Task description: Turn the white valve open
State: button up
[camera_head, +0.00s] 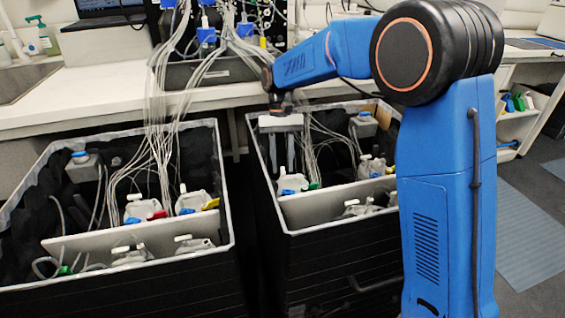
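My gripper (281,168) hangs fingers-down inside the right black bin (330,262), from a pale wrist block at the end of my blue arm. Its two grey fingers stand apart with a dark gap between them. Just below the fingertips is a translucent container (296,184) with a small white valve (282,171) on top and blue and green fittings. The white valve sits close under or between the tips; I cannot tell whether they touch it. Other containers with white tops stand in the same bin, one with a yellow fitting (372,168).
A left black bin (228,190) holds several similar containers (194,200). Bundles of thin tubes (165,110) run down from the white counter (105,85) into both bins. White dividers (70,246) cross the bins. A sink (25,80) is at the far left.

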jog(key=d+v, duration=0.1)
jog(key=v, duration=1.6)
jog(key=shift+a+r, duration=0.25)
jog(key=shift+a, duration=0.2)
